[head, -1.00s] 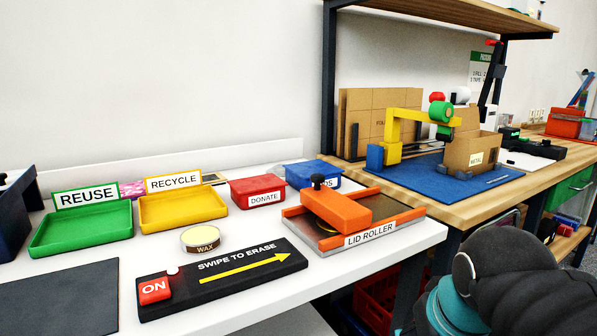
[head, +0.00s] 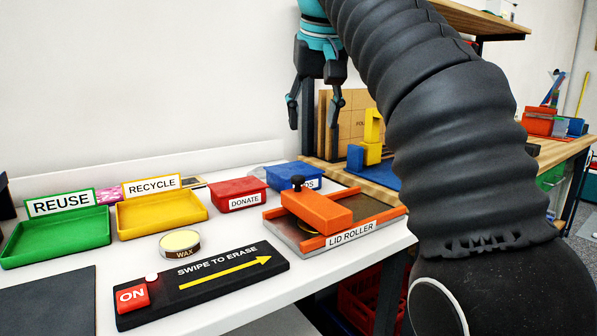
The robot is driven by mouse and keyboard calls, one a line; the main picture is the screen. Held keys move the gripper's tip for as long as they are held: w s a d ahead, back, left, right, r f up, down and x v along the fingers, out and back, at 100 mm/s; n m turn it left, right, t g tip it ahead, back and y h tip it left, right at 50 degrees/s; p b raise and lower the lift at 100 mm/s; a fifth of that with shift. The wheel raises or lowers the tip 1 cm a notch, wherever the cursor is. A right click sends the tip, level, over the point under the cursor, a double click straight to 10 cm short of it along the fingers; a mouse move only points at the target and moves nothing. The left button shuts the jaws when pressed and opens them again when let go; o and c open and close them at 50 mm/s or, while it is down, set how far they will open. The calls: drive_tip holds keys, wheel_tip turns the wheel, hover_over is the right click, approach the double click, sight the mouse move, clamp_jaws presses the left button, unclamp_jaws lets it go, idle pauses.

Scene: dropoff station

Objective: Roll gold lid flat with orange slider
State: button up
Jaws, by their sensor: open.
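The lid roller (head: 352,237) stands at the right end of the white table, a grey plate with orange rails. Its orange slider (head: 318,208), a block with a black knob, sits across the left part of the plate. A small gold piece, likely the gold lid (head: 308,229), shows partly under the slider's near left edge; most of it is hidden. My gripper (head: 314,118) hangs open and empty, fingers down, above and behind the roller, well clear of the slider.
A wax tin (head: 180,244) and the black swipe-to-erase board (head: 205,287) lie left of the roller. Green (head: 55,237), yellow (head: 160,213), red (head: 238,192) and blue (head: 295,174) bins line the back. My arm covers the right side.

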sight(298, 177)
drive_tip(key=x, duration=0.4)
drive_tip(key=a+b+x, duration=0.1)
drive_tip(key=x, duration=0.8)
drive_tip(key=shift+w+a+b, duration=0.25)
drive_tip(key=shift+a+b, duration=0.1)
drive_tip(key=shift+a, duration=0.05)
clamp_jaws()
